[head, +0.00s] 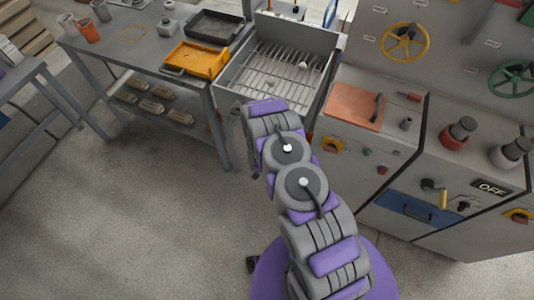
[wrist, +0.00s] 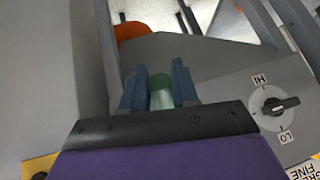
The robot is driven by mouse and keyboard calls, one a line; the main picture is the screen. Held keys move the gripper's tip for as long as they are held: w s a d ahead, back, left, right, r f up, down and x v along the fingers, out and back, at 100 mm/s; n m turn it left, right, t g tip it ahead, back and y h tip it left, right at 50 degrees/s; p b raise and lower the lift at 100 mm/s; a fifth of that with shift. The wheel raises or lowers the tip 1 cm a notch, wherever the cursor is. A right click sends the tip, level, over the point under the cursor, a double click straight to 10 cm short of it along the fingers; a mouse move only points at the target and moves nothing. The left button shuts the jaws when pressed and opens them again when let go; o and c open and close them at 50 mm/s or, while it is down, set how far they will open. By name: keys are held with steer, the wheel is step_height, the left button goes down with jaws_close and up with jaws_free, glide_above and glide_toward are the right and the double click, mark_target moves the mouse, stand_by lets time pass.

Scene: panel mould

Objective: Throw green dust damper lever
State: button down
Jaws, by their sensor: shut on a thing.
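My gripper (wrist: 158,88) shows in the wrist view, its two blue-grey fingers on either side of a green cylindrical handle, the green dust damper lever (wrist: 161,92). The gripper is shut on this handle. Only the handle's green end and paler side show; its base and pivot are hidden behind the gripper body. In the head view my arm reaches up to the front of the grated bin, and its own links hide the lever and most of the gripper.
A HI/LO dial (wrist: 272,106) sits on the grey panel right of the gripper. In the head view, the grated bin (head: 228,92) stands ahead, a workbench (head: 120,62) with a yellow tray (head: 205,62) at left, and a control cabinet (head: 385,170) at right. Open floor lies left.

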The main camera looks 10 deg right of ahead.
steer(key=shift+f, duration=0.3)
steer(key=c, duration=0.9)
jaws_free()
steer(key=shift+w, duration=0.1)
steer(key=shift+c, duration=0.2)
steer(key=shift+s+a+r, duration=0.1)
steer(key=shift+s+r, duration=0.2)
steer(key=shift+r, duration=0.2)
steer(key=v, duration=1.6)
steer(key=shift+s+a+f+p, duration=0.2)
steer(key=shift+s+a+p, duration=0.1)
steer(key=shift+s, duration=0.1)
steer(key=shift+w+r, duration=0.1)
